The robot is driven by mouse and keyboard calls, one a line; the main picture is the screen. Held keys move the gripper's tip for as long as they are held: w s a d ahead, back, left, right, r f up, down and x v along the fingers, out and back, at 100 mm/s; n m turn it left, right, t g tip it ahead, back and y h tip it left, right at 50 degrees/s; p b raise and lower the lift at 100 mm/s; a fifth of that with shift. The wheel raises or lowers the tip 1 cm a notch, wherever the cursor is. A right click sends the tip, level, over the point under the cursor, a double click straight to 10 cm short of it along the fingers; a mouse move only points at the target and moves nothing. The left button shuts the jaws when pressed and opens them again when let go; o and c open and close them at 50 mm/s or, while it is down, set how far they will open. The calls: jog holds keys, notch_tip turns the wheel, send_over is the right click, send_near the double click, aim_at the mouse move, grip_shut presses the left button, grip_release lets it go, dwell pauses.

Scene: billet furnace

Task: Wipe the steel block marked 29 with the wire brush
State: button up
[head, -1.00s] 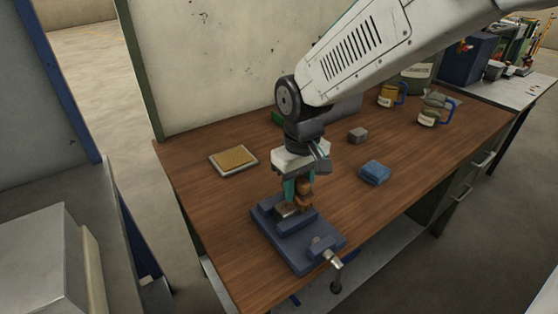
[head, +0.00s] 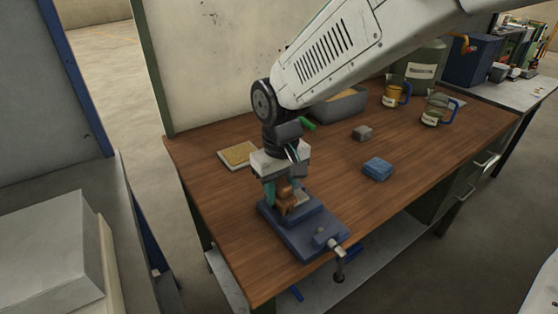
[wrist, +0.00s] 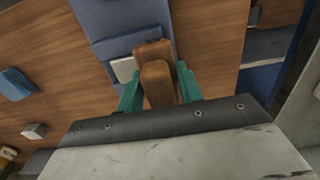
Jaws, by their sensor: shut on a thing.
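My gripper (head: 280,190) has teal fingers shut on the brown wooden body of the wire brush (head: 287,202). The brush also shows between the fingers in the wrist view (wrist: 157,85). It is low over the blue vise (head: 308,238) at the front of the bench. A pale steel block (wrist: 123,69) sits at the vise jaws, just beside the brush in the wrist view. In the head view it is mostly hidden behind the brush. I cannot read its marking. The bristles are hidden, so I cannot tell whether they touch the block.
A blue folded cloth (head: 377,168) and a small grey block (head: 362,133) lie right of the vise. A tan pad on a pale tray (head: 239,155) lies behind left. A grey bin (head: 340,106) and two mugs (head: 436,110) stand farther back. The vise handle (head: 338,256) sticks out at the front.

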jog(key=shift+d+r, duration=0.1)
jog(key=shift+r, duration=4.05)
jog(key=shift+w+d, duration=0.1)
